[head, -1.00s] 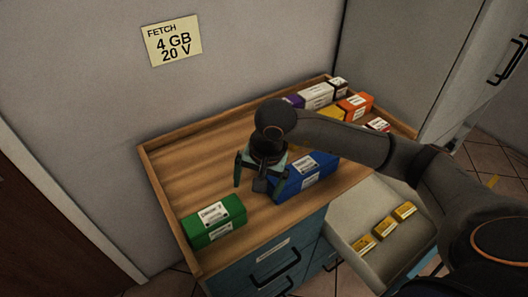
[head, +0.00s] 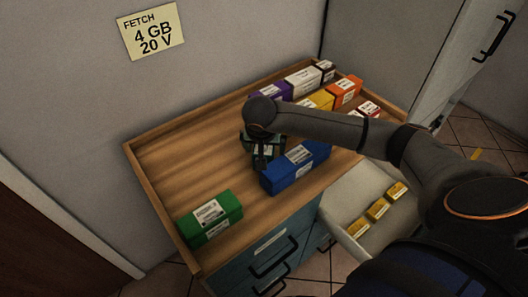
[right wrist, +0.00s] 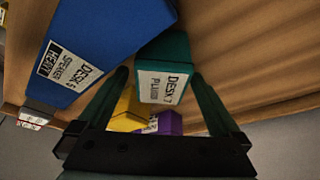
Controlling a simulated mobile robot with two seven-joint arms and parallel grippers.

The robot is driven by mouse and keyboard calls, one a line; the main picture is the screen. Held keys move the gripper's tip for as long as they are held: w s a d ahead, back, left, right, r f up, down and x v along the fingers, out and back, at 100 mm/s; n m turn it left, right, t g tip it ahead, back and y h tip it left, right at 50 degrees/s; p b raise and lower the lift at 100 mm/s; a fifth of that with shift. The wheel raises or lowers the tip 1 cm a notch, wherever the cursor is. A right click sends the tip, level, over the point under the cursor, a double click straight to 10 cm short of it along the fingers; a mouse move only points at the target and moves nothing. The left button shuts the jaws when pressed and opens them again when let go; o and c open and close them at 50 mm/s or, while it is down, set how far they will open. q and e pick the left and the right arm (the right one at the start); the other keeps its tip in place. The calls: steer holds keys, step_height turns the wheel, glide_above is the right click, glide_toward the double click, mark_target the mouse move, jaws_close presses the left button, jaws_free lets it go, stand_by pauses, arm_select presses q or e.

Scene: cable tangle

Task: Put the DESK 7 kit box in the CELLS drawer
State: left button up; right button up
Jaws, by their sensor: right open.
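The DESK 7 kit box, labelled "DESK 7 PLUGS" (right wrist: 168,48), is a dark teal box in the right wrist view. It lies on the wooden cabinet top, close beside the blue DESK 5 box (right wrist: 110,30). My right gripper (right wrist: 160,74) is open, with one finger on each side of the teal box's labelled end. In the head view my right gripper (head: 262,148) is low behind the blue box and largely hides the teal box. A pulled-out drawer (head: 342,226) holds several small yellow packs; its front label is not readable. My left gripper is not in view.
A green box (head: 210,217) lies at the front left of the cabinet top. Purple (head: 272,91), white (head: 303,80), yellow (head: 320,99) and orange (head: 344,90) boxes stand at the back right. A raised wooden rim (head: 160,190) edges the top.

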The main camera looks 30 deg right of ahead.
steer(key=shift+x, duration=1.35)
jaws_close()
steer(key=shift+r, duration=0.1)
steer(key=shift+w+r, duration=0.1)
steer(key=shift+r, duration=0.55)
steer(key=a+r, duration=0.1)
steer(key=r, duration=0.1)
steer(key=a+r+b, duration=0.1)
steer(key=a+r, duration=0.1)
steer(key=s+a+r, duration=0.1)
steer(key=r, duration=0.1)
steer(key=shift+a+r+b, duration=0.2)
steer(key=shift+r+b, duration=0.1)
steer(key=shift+r, duration=0.1)
steer(key=s+a+r+b, duration=0.1)
steer(key=a+r, duration=0.1)
steer(key=a, duration=0.3)
steer(key=s+a+r, duration=0.2)
steer(key=a+r, duration=0.1)
steer(key=a, duration=0.1)
steer(key=s+d+f+n+t+y, duration=0.1)
steer(key=s+d+n+y, duration=0.1)
steer(key=s+n, duration=0.5)
steer(key=shift+s+d+f+n+y, duration=0.25)
steer(key=shift+d+n+y, duration=0.1)
steer(key=shift+n+y, duration=0.2)
